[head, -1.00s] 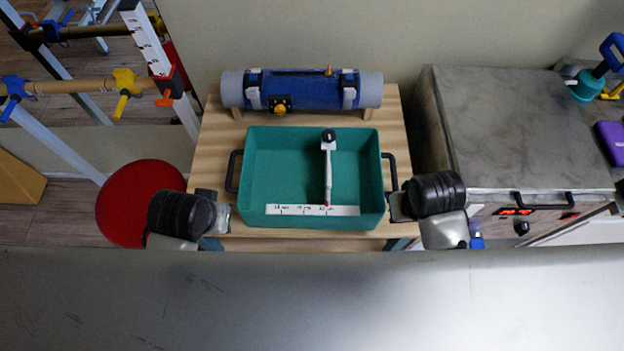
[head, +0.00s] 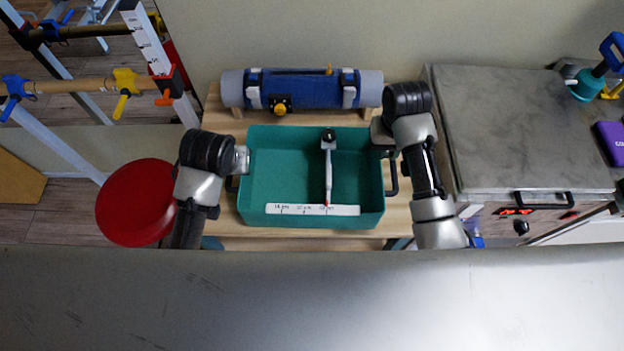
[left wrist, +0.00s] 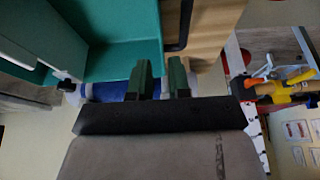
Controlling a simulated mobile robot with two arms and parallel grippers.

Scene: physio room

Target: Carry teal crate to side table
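The teal crate (head: 262,180) sits level on a light wooden table (head: 410,222). It has a black handle on each short side; the right handle (head: 391,175) shows well. A white tool with a black knob (head: 328,165) and a white marked strip (head: 312,210) are inside it. My left gripper (head: 242,160) is beside the crate's left wall. In the left wrist view, its two green fingers (left wrist: 159,80) are apart and empty, close to the black handle (left wrist: 182,25). My right gripper (head: 382,135) is by the crate's right wall near the back; its fingers are hard to make out.
A blue and grey roll (head: 310,90) lies on supports behind the crate. A grey-topped cabinet (head: 520,130) stands close on the right. A red round stool (head: 135,203) is at the left, near parallel bars (head: 75,87).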

